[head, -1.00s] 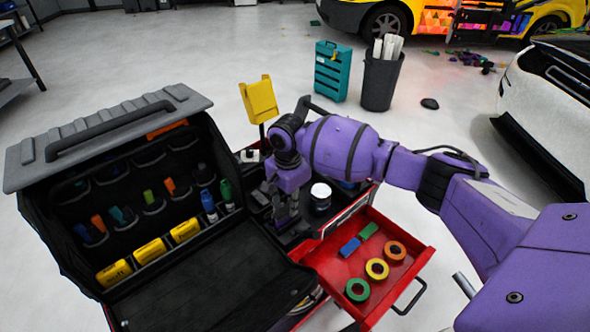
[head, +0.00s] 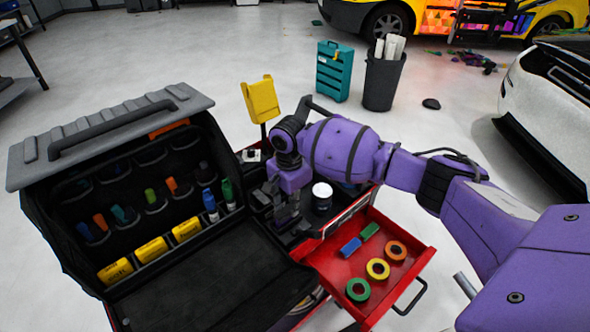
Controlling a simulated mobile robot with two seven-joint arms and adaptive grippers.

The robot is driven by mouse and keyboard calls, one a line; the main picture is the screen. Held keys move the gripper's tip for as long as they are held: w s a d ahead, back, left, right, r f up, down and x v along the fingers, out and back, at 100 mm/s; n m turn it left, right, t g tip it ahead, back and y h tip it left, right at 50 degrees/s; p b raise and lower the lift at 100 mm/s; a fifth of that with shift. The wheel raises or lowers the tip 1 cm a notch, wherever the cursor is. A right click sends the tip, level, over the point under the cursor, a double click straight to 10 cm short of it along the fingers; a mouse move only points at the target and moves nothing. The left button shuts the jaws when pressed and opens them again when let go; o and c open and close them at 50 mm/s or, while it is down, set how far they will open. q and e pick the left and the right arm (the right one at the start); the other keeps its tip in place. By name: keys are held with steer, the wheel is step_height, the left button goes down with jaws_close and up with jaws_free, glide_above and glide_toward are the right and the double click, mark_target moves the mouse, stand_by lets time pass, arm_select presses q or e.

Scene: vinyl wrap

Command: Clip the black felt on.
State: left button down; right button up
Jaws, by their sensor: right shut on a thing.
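My right gripper (head: 286,214) points down over the black trays on top of the red tool cart (head: 335,222), just right of the open black tool case (head: 205,285). It is shut on a small dark thing between its fingers. The thing blends with the dark fingers and trays, so I cannot tell its shape or whether it touches the tray. I cannot pick out the black felt for certain. My left gripper is not in view.
The red drawer (head: 395,295) is open, with green, yellow and orange tape rolls and blue and green blocks. A white-lidded jar (head: 322,192) stands close right of the gripper. A yellow holder (head: 260,100) rises behind. A white car (head: 535,110) is at right.

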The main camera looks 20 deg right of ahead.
steer(key=o, duration=0.8)
step_height(320, 180, up, 12)
steer(key=shift+r, duration=0.1)
